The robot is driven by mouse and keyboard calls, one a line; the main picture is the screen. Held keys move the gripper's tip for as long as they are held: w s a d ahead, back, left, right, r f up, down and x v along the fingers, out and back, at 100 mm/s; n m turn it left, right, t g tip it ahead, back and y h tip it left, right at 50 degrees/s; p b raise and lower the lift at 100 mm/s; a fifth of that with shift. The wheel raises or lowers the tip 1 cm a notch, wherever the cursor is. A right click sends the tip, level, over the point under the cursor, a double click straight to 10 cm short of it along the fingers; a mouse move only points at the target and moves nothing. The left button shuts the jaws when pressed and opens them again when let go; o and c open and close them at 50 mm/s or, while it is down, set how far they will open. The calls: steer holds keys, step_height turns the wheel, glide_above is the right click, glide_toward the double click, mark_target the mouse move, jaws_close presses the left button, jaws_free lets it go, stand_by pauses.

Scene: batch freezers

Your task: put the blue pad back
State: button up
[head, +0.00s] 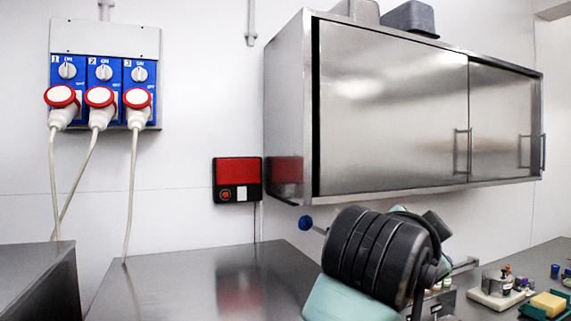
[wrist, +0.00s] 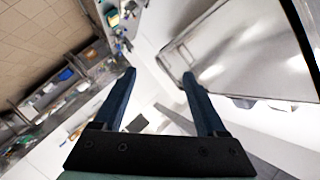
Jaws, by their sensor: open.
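My gripper (wrist: 158,76) shows in the wrist view with its two dark blue fingers apart and nothing between them. I cannot pick out the blue pad for certain. A small blue item (head: 555,271) stands on the counter at the far right of the head view. A blue patch (wrist: 66,74) shows at the left in the wrist view, too blurred to name. Both are well away from the fingers.
A steel wall cabinet (head: 390,110) with shut doors hangs above the counter (head: 200,285). A yellow sponge (head: 548,303) and several small items stand at the right. A red and black box (head: 237,180) and blue switch panel (head: 103,80) are on the wall. The left counter is bare.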

steer(key=s+a+r+n+t+h, duration=0.1)
steer(key=s+a+r+n+t, duration=0.45)
steer(key=r, duration=0.25)
steer(key=s+a+r+n+t+y, duration=0.2)
steer(key=s+a+n+t+y, duration=0.2)
steer(key=s+a+n+y, duration=0.1)
steer(key=s+a+r+n+t+y, duration=0.2)
steer(key=s+a+n+t+y, duration=0.3)
steer(key=s+a, duration=0.3)
steer(key=shift+s+a+r+n, duration=0.15)
steer(key=shift+a+r+n, duration=0.2)
steer(key=shift+a, duration=0.15)
step_height(320, 180, down, 12)
steer(key=b, duration=1.1)
steer(key=shift+r, duration=0.25)
steer(key=shift+t, duration=0.25)
